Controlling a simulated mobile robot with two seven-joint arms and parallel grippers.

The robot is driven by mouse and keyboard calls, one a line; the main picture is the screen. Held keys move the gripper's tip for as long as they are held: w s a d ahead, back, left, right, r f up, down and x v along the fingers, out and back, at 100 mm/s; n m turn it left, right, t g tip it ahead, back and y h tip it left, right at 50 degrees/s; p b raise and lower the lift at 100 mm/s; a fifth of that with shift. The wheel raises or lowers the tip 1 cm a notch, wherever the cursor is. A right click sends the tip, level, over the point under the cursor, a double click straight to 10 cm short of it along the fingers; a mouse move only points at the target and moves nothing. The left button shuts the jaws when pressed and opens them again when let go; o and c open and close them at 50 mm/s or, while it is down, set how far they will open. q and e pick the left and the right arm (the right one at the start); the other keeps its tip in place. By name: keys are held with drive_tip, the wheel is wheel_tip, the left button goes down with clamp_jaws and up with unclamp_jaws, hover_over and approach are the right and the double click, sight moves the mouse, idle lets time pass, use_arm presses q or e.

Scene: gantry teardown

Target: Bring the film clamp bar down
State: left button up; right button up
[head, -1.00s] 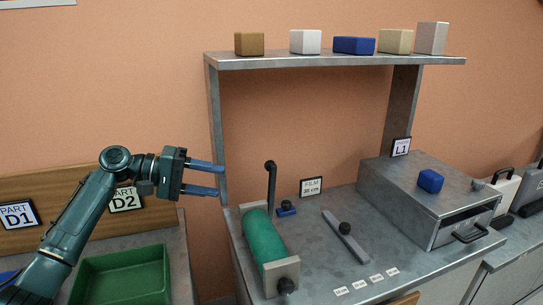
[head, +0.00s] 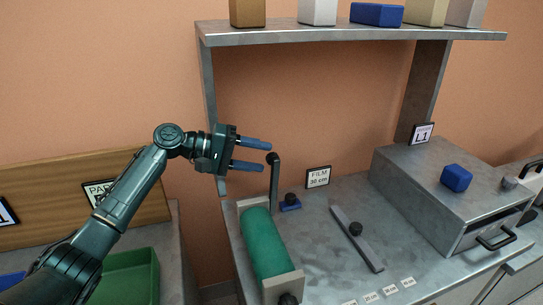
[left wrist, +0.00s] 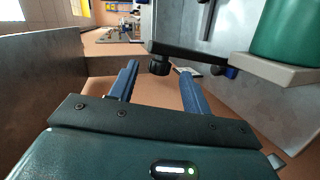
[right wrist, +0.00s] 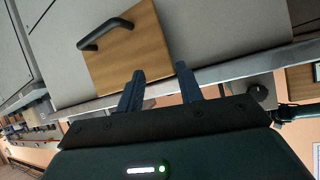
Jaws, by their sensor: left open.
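The clamp bar, a dark upright bar (head: 274,185) with a round black knob at its top, stands at the back end of the green film roll (head: 265,242). My left gripper (head: 267,156) is open and empty, with its fingertips close to the bar's top. In the left wrist view the bar (left wrist: 195,53) reaches in from the right, and its knob (left wrist: 160,68) appears between the two fingertips. I cannot tell whether they touch. My right gripper (right wrist: 160,72) shows only in the right wrist view. Its fingers are apart and empty, facing a wooden panel with a black handle.
A flat grey bar with a black knob (head: 357,240) lies on the metal bench. A small blue piece with a knob (head: 290,203) sits behind the roll. A grey box (head: 425,190) stands at right and a shelf (head: 350,36) spans above. A green tray (head: 130,275) is at left.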

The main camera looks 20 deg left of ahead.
sight(271, 159)
use_arm(q)
drive_tip(key=shift+x, duration=1.95)
drive_tip(key=shift+c, duration=0.3)
clamp_jaws()
